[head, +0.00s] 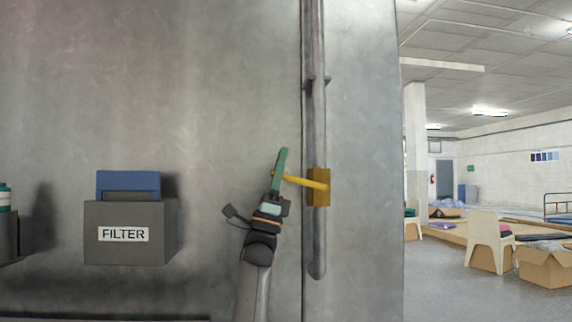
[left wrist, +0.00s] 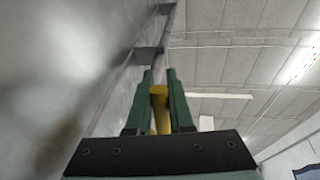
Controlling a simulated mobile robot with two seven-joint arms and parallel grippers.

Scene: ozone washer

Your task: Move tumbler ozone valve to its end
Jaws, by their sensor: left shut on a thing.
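The ozone valve has a yellow body (head: 318,188) on a grey vertical pipe (head: 319,110) against the metal wall. Its yellow handle (head: 300,181) sticks out to the left, close to level. My left gripper (head: 279,170) reaches up from below and is shut on the handle near its left end. In the left wrist view the yellow handle (left wrist: 160,112) stands between the two green fingers, and the pipe (left wrist: 150,55) runs up beyond them. My right gripper is in neither view.
A grey box marked FILTER (head: 124,234) with a blue block (head: 128,183) in it is mounted on the wall to the left. On the right is an open room with white chairs (head: 489,238) and cardboard boxes (head: 546,268). The wall around my left gripper is bare.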

